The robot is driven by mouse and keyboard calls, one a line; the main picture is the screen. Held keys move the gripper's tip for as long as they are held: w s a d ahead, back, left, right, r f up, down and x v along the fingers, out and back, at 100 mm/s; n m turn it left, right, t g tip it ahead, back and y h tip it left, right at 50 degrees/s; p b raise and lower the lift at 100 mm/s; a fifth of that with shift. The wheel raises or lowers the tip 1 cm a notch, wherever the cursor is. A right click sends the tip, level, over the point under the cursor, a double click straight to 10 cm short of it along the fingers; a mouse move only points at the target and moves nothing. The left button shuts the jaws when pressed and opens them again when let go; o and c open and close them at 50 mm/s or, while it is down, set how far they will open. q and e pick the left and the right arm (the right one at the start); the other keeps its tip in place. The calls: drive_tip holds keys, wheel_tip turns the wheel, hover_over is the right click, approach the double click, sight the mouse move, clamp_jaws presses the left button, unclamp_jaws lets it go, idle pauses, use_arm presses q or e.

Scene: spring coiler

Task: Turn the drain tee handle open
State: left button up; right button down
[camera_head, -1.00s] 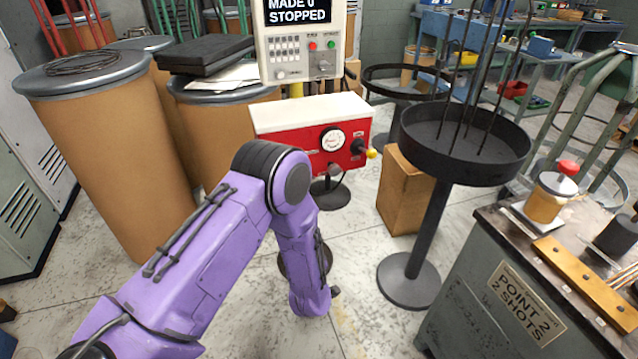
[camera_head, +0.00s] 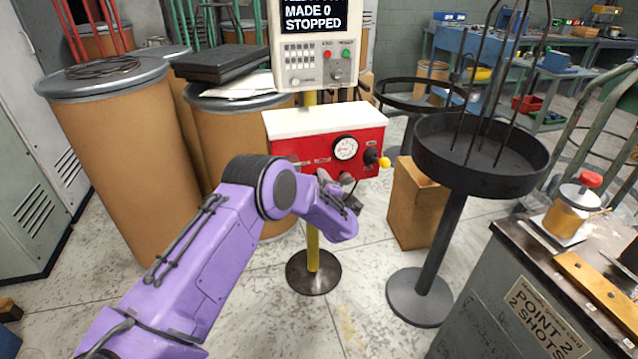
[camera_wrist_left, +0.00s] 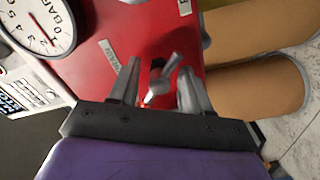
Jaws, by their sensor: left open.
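My left gripper (camera_wrist_left: 159,70) is open, with one finger on each side of the handle. Whether either finger touches it cannot be told. In the head view, my left gripper (camera_head: 345,190) is just below the red box (camera_head: 300,149), at the end of my purple arm. The handle is hard to tell from the fingers there. My right gripper is not in view.
A round gauge (camera_head: 345,148) and a black valve with a yellow tip (camera_head: 384,162) are on the box front. A control panel (camera_head: 313,55) reading "STOPPED" stands above. A black round tray stand (camera_head: 480,185) is at right. Brown drums (camera_head: 130,160) stand at left.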

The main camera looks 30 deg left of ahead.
use_arm(q)
clamp_jaws()
drive_tip(key=shift+m, duration=0.8)
drive_tip(key=m, duration=0.2)
drive_tip(key=shift+m, duration=0.3)
drive_tip(key=m, duration=0.5)
drive_tip(key=shift+p, duration=0.35)
drive_tip(key=m, duration=0.4)
drive_tip(key=shift+s+m, duration=0.1)
drive_tip(key=shift+m, duration=2.2)
